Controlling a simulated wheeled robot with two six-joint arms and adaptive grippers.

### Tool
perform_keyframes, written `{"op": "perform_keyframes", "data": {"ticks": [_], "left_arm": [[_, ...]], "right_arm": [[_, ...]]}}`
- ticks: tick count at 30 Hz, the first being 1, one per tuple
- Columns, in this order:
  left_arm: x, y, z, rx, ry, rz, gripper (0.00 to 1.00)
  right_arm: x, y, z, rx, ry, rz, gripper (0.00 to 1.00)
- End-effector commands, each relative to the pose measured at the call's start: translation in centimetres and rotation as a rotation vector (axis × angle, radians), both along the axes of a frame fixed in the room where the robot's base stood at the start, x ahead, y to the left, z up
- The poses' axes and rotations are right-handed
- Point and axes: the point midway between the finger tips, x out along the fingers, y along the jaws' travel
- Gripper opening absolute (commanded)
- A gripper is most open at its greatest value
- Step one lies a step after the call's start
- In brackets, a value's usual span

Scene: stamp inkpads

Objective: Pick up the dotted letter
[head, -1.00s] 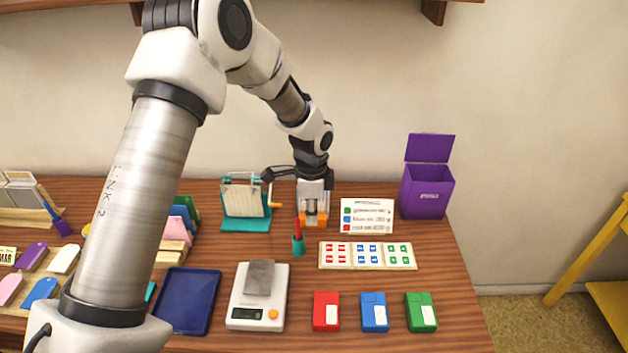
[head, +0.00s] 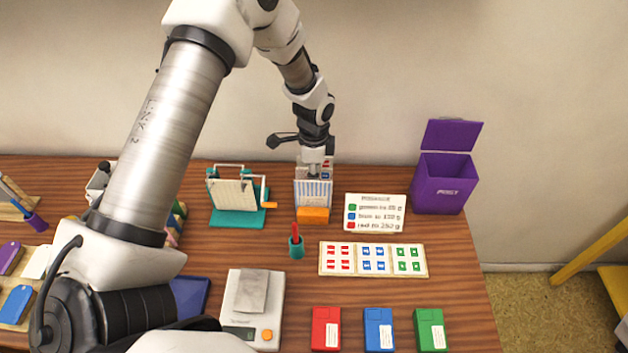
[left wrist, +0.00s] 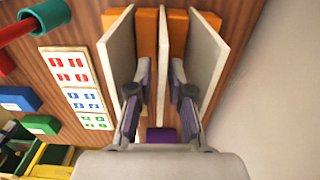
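An orange rack (head: 313,215) stands at the back middle of the table. Letters stand upright in it; the front one (head: 313,192) has a striped face in the head view. I cannot tell which letter is dotted. My left gripper (head: 314,166) points down at the top of the rack. In the left wrist view my gripper (left wrist: 160,98) is open, with one finger on each side of a thin middle letter (left wrist: 162,40) seen edge-on. Outer letters (left wrist: 118,62) and (left wrist: 205,60) stand on both sides, close to the fingers. My right gripper is out of view.
A teal stand with an orange crank (head: 238,200) is left of the rack. A postage card (head: 375,213) and purple post box (head: 443,185) are right. In front are a teal cup (head: 296,248), stamp sheet (head: 345,262), scale (head: 240,325) and coloured inkpads (head: 378,330).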

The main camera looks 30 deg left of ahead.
Motion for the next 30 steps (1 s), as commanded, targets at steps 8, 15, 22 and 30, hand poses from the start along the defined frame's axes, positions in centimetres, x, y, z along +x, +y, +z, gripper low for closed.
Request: {"op": "perform_keyframes", "data": {"ticks": [8,15,22,30], "left_arm": [[0.0,0.0,-1.0,0.0,-0.002,-0.001,0.19],[0.0,0.0,-1.0,0.001,-0.001,-0.001,0.0],[0.0,0.0,-0.9,0.0,-0.001,-0.001,0.0],[0.2,0.0,3.8,0.001,-0.007,-0.001,0.0]], "right_arm": [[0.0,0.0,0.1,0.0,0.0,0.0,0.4],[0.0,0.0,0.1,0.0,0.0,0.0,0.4],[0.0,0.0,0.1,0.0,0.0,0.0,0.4],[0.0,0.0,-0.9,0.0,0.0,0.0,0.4]]}}
